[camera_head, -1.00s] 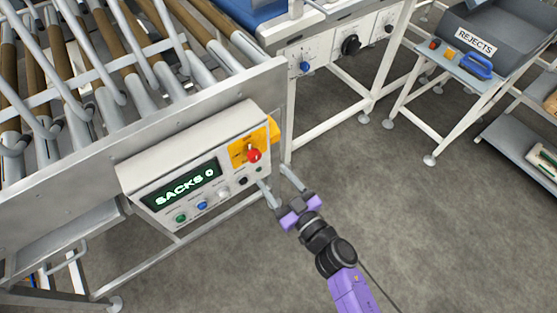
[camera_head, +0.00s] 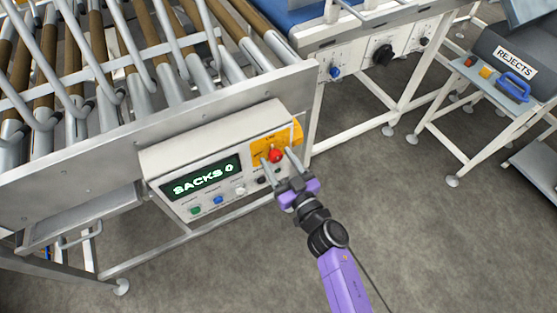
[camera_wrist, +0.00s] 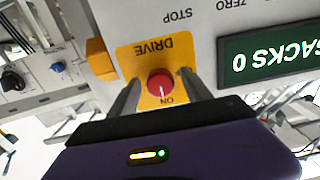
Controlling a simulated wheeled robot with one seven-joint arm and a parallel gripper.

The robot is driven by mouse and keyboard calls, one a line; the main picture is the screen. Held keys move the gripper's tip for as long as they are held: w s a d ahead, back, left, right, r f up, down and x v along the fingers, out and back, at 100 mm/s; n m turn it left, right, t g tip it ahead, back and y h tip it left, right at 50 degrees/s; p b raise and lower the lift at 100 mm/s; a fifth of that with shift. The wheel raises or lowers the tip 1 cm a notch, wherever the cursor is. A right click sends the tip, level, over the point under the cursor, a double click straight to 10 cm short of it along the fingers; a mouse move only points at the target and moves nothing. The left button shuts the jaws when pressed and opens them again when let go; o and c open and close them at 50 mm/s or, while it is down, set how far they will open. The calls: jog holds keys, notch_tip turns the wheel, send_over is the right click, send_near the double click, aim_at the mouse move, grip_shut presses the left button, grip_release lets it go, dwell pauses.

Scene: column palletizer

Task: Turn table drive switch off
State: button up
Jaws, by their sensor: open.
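The table drive switch is a red round knob (camera_head: 275,155) on a yellow plate (camera_head: 257,146) at the right end of the control panel. In the wrist view the knob (camera_wrist: 160,82) sits between the words DRIVE and ON, which appear upside down. A pale mark on the knob seems to face ON. My gripper (camera_head: 278,159) is open, with one finger on each side of the knob. The wrist view also shows the fingers of my gripper (camera_wrist: 160,90) straddling it, with small gaps; contact is not evident.
The control panel (camera_head: 165,163) has a display reading SACKS 0 (camera_head: 200,177) and small buttons below it. A roller conveyor (camera_head: 200,78) stands behind it. A second panel with a black knob (camera_head: 382,54) and a rejects stand (camera_head: 452,85) are to the right. Floor is open at lower right.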

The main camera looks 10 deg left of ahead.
grip_shut()
jog(key=shift+n, duration=0.3)
jog(key=n, duration=0.8)
jog(key=shift+d+n, duration=0.1)
jog(key=shift+n, duration=0.3)
jog(key=n+b, duration=0.1)
jog(key=n, duration=0.3)
jog(key=shift+n, duration=0.3)
jog(key=shift+r+n+b, duration=0.1)
jog(key=shift+n+b, duration=0.35)
jog(key=shift+n, duration=1.45)
